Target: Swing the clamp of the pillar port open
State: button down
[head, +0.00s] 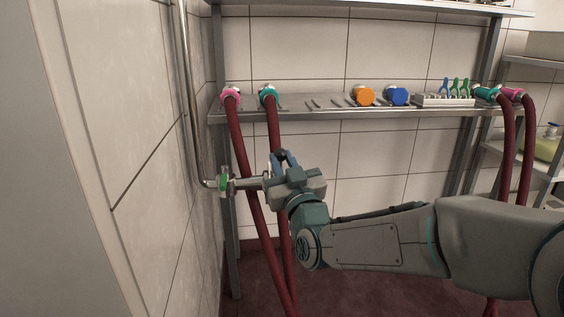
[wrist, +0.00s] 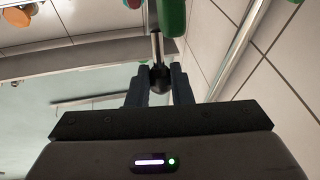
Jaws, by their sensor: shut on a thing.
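The pillar port (head: 218,187) sits at the low end of the metal pipe on the left wall. Its green clamp (head: 225,181) shows there, and a green part also shows at the top of the wrist view (wrist: 172,15). A metal rod with a dark ball knob (wrist: 159,78) stands beside the green part in the wrist view. My gripper (head: 266,183) reaches in from the right, level with the clamp. Its fingers (wrist: 159,84) are shut on the knob, one on each side. The clamp's far side is hidden; I cannot tell how far it is swung.
Dark red hoses (head: 243,150) hang from a pink and a teal coupling on the steel shelf (head: 320,113), close to my gripper. Orange (head: 364,96) and blue (head: 398,96) caps and a white rack (head: 443,100) stand on it. More hoses (head: 507,150) hang at the right.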

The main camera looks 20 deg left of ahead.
jog(key=shift+a+r, duration=0.1)
jog(key=c, duration=1.3)
grip_release()
jog(key=b+v, duration=0.2)
jog(key=v, duration=1.1)
jog(key=shift+s+d+f, duration=0.25)
jog(key=shift+f, duration=0.05)
jog(key=shift+s, duration=0.1)
